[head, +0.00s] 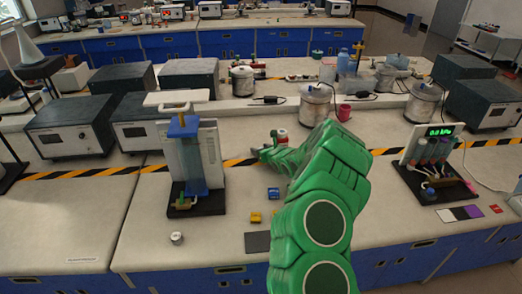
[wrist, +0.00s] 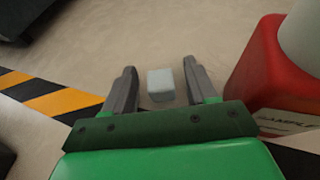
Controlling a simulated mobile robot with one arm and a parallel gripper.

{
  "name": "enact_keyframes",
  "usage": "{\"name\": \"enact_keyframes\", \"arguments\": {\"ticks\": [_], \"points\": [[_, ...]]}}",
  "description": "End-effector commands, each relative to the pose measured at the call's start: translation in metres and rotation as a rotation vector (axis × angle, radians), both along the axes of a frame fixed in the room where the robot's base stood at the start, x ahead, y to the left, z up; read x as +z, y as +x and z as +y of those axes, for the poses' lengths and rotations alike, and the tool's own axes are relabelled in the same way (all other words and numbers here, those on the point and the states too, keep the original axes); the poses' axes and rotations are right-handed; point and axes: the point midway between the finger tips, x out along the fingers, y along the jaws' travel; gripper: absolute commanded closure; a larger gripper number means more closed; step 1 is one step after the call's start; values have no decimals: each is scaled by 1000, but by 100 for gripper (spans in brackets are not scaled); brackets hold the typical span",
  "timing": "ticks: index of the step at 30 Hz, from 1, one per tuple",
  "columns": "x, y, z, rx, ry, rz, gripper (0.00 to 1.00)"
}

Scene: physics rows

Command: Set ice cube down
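The ice cube (wrist: 161,85) is a small pale grey block in the wrist view. It lies on the bench top between the two fingers of my gripper (wrist: 162,88), with a gap on each side. The fingers are apart and appear not to touch it. In the head view my gripper (head: 266,152) is low over the bench beside the striped tape, and I cannot make out the cube there.
A red container (wrist: 262,75) with a label reading "SAMPLE" stands close to the right finger. Black-and-yellow tape (wrist: 45,100) runs along the bench at left. A blue-and-clear apparatus (head: 190,160) stands left of my arm.

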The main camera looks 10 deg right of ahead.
Motion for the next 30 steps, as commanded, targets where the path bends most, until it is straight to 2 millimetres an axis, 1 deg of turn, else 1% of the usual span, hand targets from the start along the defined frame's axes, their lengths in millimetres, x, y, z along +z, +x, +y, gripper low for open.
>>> {"name": "enact_keyframes", "arguments": {"ticks": [8, 14, 30], "points": [[0, 0, 0, 0, 0, 0, 42], [6, -3, -3, -3, 2, 0, 42], [23, -42, -19, -3, 3, 1, 42]]}}
